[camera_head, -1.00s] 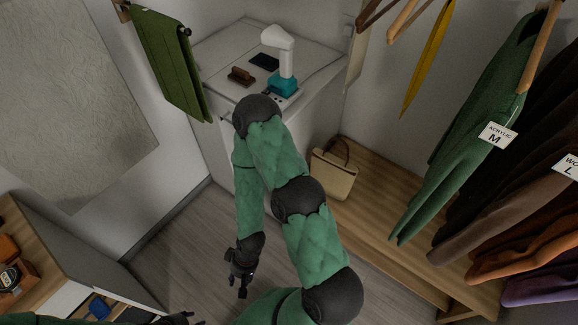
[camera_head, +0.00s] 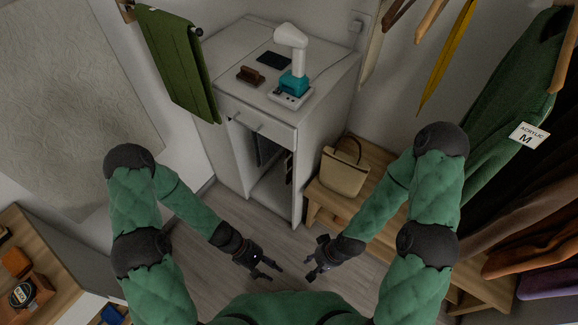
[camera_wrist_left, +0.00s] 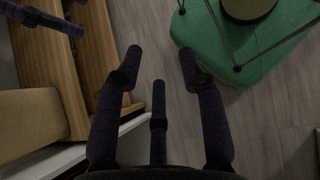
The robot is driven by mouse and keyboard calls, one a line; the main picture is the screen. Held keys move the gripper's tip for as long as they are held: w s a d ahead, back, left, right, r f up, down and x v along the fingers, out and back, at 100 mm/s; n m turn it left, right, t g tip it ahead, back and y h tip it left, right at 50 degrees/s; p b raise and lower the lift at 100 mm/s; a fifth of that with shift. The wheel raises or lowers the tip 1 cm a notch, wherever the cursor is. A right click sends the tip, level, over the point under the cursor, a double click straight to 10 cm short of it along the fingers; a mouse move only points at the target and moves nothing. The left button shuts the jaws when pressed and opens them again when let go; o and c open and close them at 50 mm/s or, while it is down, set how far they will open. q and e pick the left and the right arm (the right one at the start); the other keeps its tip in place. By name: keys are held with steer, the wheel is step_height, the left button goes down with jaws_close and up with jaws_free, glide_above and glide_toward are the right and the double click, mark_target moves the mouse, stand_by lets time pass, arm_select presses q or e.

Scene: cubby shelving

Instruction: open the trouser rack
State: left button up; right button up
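Which thing is the trouser rack is not certain. Green trousers (camera_head: 172,60) hang folded over a bar on the left wall, beside the white cabinet. The white cabinet (camera_head: 305,165) has a drawer with a handle (camera_head: 246,120) and an open space below, where dark items (camera_head: 268,150) hang partly hidden. My left gripper (camera_head: 275,270) is in front of the cabinet, low over the floor, open and empty; its spread fingers show in the left wrist view (camera_wrist_left: 158,68). My right gripper (camera_head: 309,270) is close to its right, open and empty. Neither touches anything.
A steamer (camera_head: 290,65), a brown brush (camera_head: 250,75) and a dark flat item (camera_head: 274,60) are on the cabinet top. A tan bag (camera_head: 343,175) sits on the wooden bench (camera_head: 325,205) at right. Clothes hang far right. The floor ahead is clear.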

arm_select(q)
steer(key=w+d+r+n+t+h, duration=0.2)
steer(key=w+d+n+h, duration=0.25)
steer(key=w, duration=0.25)
steer(key=w+a+r+n+t, duration=0.2)
steer(key=w+n+t, duration=0.25)
steer(key=w, duration=0.25)
steer(key=w+a+r+n+t, duration=0.25)
steer(key=w+t, duration=0.25)
steer(key=w, duration=0.3)
steer(key=w+a+r+n+t, duration=0.1)
steer(key=w+a+n+t, duration=0.1)
steer(key=w+n+t, duration=0.4)
steer(key=shift+w+d+r+m+g+h+b, duration=0.2)
steer(key=shift+w+d+m+b, duration=0.25)
steer(key=shift+w+d, duration=0.9)
steer(key=shift+w+d+f+m+g+h+b, duration=0.1)
steer(key=shift+w+d+m+g+b, duration=0.3)
steer(key=shift+w+d, duration=0.95)
steer(key=shift+w+d+r+m+g+h+b, duration=0.15)
steer(key=shift+w+d+m+b, duration=0.3)
steer(key=shift+w+d, duration=0.85)
steer(key=shift+w+a, duration=0.1)
jaws_close()
